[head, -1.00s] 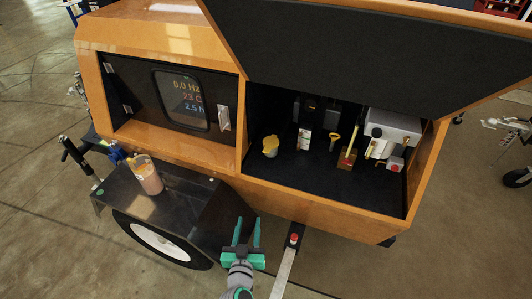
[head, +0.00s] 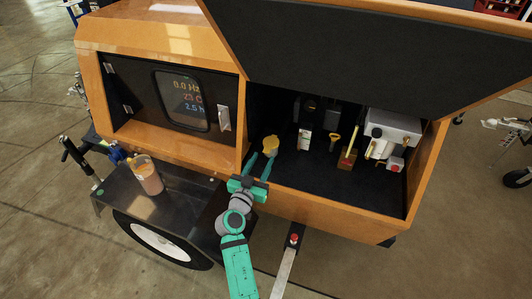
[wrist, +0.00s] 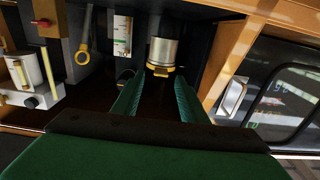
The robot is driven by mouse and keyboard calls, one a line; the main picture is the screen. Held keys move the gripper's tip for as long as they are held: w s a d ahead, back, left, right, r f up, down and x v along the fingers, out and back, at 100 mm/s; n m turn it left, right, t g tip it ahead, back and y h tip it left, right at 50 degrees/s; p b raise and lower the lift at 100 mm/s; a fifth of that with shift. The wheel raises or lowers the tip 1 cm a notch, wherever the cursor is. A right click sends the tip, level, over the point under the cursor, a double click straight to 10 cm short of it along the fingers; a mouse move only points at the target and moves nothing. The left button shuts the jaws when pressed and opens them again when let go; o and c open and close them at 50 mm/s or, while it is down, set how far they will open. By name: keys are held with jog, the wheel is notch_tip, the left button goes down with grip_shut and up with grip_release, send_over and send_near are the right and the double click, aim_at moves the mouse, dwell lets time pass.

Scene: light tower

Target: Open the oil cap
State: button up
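The oil cap (head: 270,141) is a small yellow cap on top of a short, pale metal filler neck inside the open compartment, at its left side. In the wrist view, which looks upside down, the yellow cap (wrist: 161,71) shows at the lower end of the silver neck (wrist: 164,52). My gripper (head: 259,158) points up at the cap from its near side. Its two teal fingers are apart with nothing between them. In the wrist view my gripper (wrist: 157,80) has its fingertips just short of the cap, which lines up roughly with the gap.
The orange front edge (head: 320,217) and the raised lid (head: 360,45) bound the opening. A cup (head: 148,178) stands on the fender at left.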

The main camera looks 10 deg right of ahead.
aim_at(266, 152)
jog(key=shift+x, duration=2.55)
jog(key=shift+w, duration=0.1)
grip_shut()
jog(key=shift+r, duration=0.1)
